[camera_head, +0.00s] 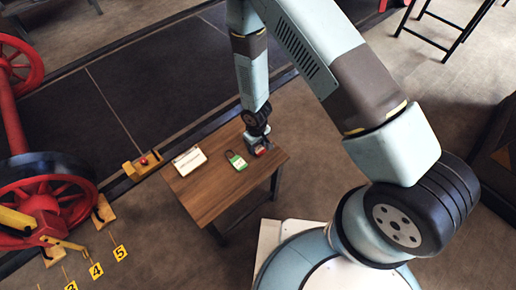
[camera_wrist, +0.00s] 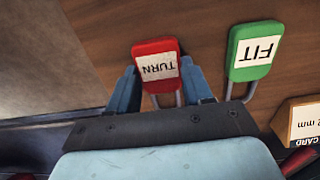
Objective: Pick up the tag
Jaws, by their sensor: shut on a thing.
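A red tag (camera_wrist: 157,52) with a white label reading "TURN" lies between the fingers of my gripper (camera_wrist: 160,88) in the wrist view. My gripper is shut on it, with a finger on each side. In the head view, my gripper (camera_head: 258,148) is low over the right part of the small wooden table (camera_head: 215,192), and a bit of the red tag (camera_head: 262,152) shows there. A green tag (camera_wrist: 256,50) labelled "FIT" lies right of the red one, apart from my gripper. It also shows in the head view (camera_head: 236,160).
A white-faced card holder (camera_head: 189,160) stands on the table's left part; its corner shows in the wrist view (camera_wrist: 305,122). A yellow block with a red knob (camera_head: 142,165) sits by the dark pit edge. Red wheels (camera_head: 45,200) stand at left.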

